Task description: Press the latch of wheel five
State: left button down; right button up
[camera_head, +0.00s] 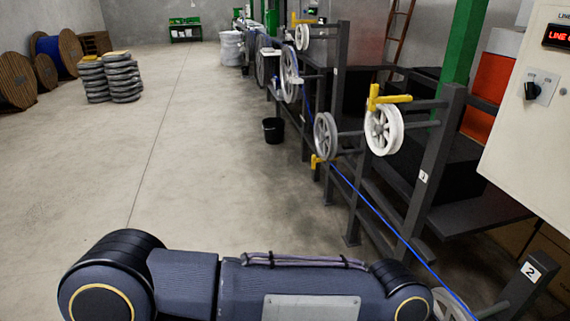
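Several spoked wheels stand along a dark metal frame on the right; I cannot tell which is wheel five. A white wheel (384,130) has a yellow latch (390,99) above it. A grey wheel (325,136) to its left has a yellow piece (316,161) below it. Farther back are another white wheel (290,74) and a smaller one (303,37) with a yellow latch (301,20) above. A wheel at the bottom right is partly hidden by my arm. A blue cable (385,222) runs along the frame. Neither gripper shows; my arm crosses the bottom.
A control panel (537,130) is at the right edge. A post (527,285) labelled 2 stands at the bottom right. A black bucket (273,130) sits left of the frame. Stacked grey coils (123,78) and wooden spools (16,82) stand far left. The floor between is clear.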

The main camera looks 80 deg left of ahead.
aim_at(315, 159)
jog(key=u, duration=2.6)
jog(key=i+j+z, duration=0.15)
jog(key=i+j, duration=0.15)
jog(key=i, duration=0.4)
jog(key=i+j+z, duration=0.15)
jog(key=i+j, duration=0.2)
jog(key=i, duration=0.35)
jog(key=i+j+z, duration=0.15)
jog(key=i+j, duration=0.3)
jog(key=i, duration=0.25)
jog(key=i+j+z, duration=0.15)
jog(key=i+j, duration=0.35)
jog(key=i, duration=0.15)
